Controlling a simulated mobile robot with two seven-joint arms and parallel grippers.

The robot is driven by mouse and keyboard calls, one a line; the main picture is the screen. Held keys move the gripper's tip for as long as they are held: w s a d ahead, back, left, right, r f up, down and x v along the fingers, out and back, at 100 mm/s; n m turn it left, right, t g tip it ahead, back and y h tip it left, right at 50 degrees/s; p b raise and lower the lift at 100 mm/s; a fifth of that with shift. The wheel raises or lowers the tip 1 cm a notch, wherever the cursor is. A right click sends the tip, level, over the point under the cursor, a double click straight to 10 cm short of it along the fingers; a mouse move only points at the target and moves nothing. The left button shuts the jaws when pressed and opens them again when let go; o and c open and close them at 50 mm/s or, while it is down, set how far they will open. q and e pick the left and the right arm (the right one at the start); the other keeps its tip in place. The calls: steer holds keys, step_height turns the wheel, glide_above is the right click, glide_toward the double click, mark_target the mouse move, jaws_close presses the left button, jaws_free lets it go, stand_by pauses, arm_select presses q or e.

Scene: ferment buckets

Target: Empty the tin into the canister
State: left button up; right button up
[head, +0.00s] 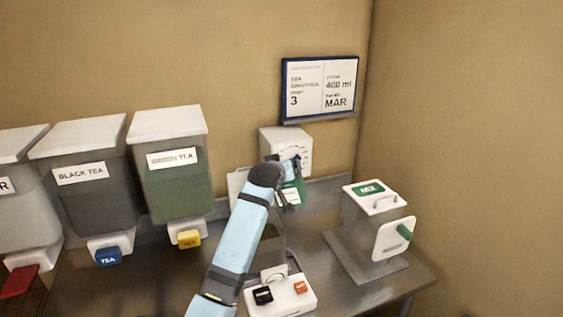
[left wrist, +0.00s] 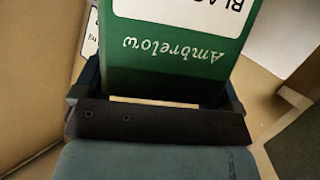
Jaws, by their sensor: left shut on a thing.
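A green tin (head: 291,197) with a white label is in the grip of my left gripper (head: 288,174). In the left wrist view the tin (left wrist: 172,62) fills the space between the fingers, with "Ambrelow" and part of "BLA" readable. The tin's mouth and contents are hidden. The tin is in front of a white box and above the back of the counter. A greyish container (head: 271,243) with a pale panel beside its top stands below my arm, largely covered by it. I cannot tell for sure that this is the canister. My right gripper is not in view.
A black tea bin (head: 104,206) and a green tea bin (head: 172,190) with taps stand at the left. A lidded box with a green label (head: 374,222) stands at the right. A white button base (head: 281,307) is in front. A sign (head: 320,88) hangs behind.

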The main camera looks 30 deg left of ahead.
arm_select(q)
steer(key=shift+f, duration=0.9)
step_height(320, 180, down, 2)
steer(key=shift+f+n, duration=0.25)
steer(key=shift+n, duration=0.15)
steer(key=shift+s+a+f+n+h, duration=0.1)
steer(key=shift+f+n+h, duration=0.3)
steer(key=shift+f, duration=0.5)
steer(key=f, duration=0.1)
steer(key=f+n+t+h, duration=0.1)
steer(key=f, duration=0.1)
steer(key=shift+s+a+f, duration=0.1)
steer(key=shift+a, duration=0.1)
steer(key=shift+s+a+f+n+t+h, duration=0.1)
steer(key=shift+a+f+n+t+h, duration=0.1)
steer(key=shift+f+n, duration=0.3)
steer(key=shift+a+f+n+t+h, duration=0.2)
steer(key=shift+f+n, duration=0.1)
steer(key=shift+n, duration=0.4)
steer(key=n, duration=0.1)
steer(key=a+f+n+t+b, duration=0.1)
steer(key=shift+s+n+h, duration=0.25)
steer(key=shift+n+h, duration=0.15)
steer(key=shift+d, duration=0.1)
